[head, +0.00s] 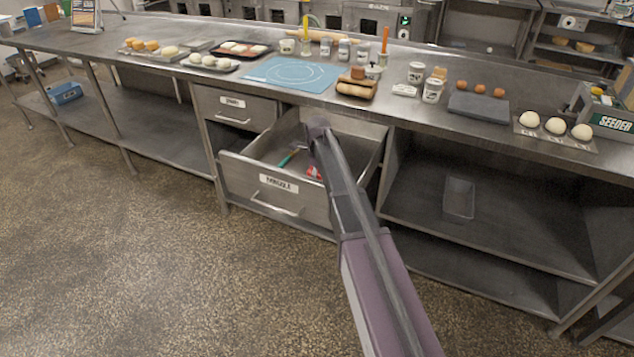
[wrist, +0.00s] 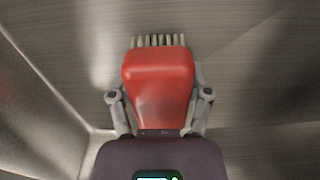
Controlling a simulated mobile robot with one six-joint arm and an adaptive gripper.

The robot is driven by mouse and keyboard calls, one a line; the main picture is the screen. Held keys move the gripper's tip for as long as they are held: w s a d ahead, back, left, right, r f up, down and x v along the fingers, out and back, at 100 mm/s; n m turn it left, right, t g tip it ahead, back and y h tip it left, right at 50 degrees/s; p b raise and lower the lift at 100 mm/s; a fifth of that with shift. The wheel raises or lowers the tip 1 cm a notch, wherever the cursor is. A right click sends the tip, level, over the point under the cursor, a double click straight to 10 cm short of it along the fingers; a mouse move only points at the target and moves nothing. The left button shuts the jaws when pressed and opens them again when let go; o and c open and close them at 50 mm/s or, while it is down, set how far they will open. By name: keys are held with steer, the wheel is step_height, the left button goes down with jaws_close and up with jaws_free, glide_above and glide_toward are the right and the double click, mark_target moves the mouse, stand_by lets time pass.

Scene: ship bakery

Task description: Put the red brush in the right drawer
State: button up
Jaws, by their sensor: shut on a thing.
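The red brush (wrist: 158,75) fills the middle of the wrist view, with its pale bristles showing at the top edge. My gripper (wrist: 160,112) is shut on it, one finger on each side. Metal walls and a metal floor surround it in that view. In the head view, a lower drawer (head: 232,174) with a white label stands pulled open under the counter. My arm reaches over this drawer and hides my gripper. A small red patch (head: 314,172) shows beside my arm inside the drawer; I cannot tell whether it is the held brush.
A teal-handled tool (head: 288,158) lies in the open drawer. A shut drawer (head: 234,119) sits above it to the left. The counter (head: 130,36) holds dough, jars and a blue mat (head: 291,74). Open shelves lie to the right, and the floor in front is clear.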

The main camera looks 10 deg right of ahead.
steer(key=shift+f, duration=0.45)
steer(key=o, duration=1)
steer(key=shift+r, duration=0.25)
step_height(320, 180, up, 12)
steer(key=p, duration=1.2)
steer(key=shift+f, duration=0.1)
